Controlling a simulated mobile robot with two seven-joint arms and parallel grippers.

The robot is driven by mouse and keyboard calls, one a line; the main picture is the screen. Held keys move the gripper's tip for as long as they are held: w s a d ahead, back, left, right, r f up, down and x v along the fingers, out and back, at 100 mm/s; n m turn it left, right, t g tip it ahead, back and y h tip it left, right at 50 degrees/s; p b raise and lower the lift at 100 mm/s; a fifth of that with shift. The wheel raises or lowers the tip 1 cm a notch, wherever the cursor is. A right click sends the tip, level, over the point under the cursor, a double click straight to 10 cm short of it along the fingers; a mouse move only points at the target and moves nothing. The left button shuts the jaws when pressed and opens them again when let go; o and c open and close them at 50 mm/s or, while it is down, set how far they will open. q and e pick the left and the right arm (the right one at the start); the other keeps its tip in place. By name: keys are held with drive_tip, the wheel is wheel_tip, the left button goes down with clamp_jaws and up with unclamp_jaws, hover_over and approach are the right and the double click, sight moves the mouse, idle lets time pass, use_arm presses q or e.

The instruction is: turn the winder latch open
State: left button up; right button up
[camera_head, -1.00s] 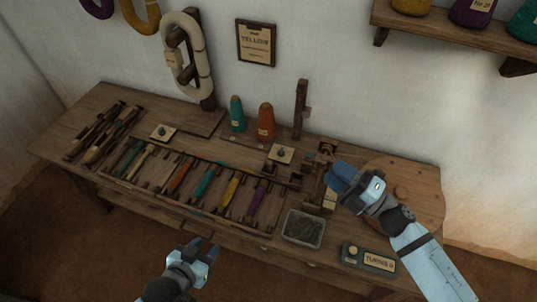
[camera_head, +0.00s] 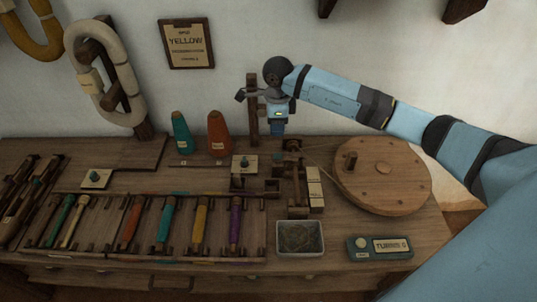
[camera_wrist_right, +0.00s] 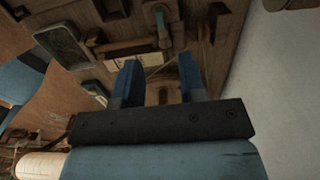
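The bobbin winder (camera_head: 293,182) is a small dark wooden frame on the table, left of a round wooden wheel (camera_head: 400,190) with a peg handle. I cannot tell for certain which small wooden piece on it is the latch. My right gripper (camera_head: 277,130) points down just behind and above the winder, beside an upright wooden post (camera_head: 252,110). In the right wrist view its two blue fingers (camera_wrist_right: 158,78) are apart with nothing gripped between them. Wooden winder parts and a grey-green rod (camera_wrist_right: 160,20) show beyond the fingertips. My left gripper is out of view.
A metal tray (camera_head: 300,238) and a turns counter box (camera_head: 380,248) stand in front. Orange (camera_head: 219,135) and teal (camera_head: 181,133) cones stand left of the post. A rack of coloured bobbins (camera_head: 165,225) fills the left front. The wall is close behind.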

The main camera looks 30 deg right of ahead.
sight(276, 154)
wheel_tip(276, 154, down, 12)
drive_tip(key=shift+a+r+b, duration=0.1)
drive_tip(key=shift+r+b, duration=0.05)
drive_tip(key=shift+b, duration=0.55)
drive_tip(key=shift+c, duration=0.2)
clamp_jaws()
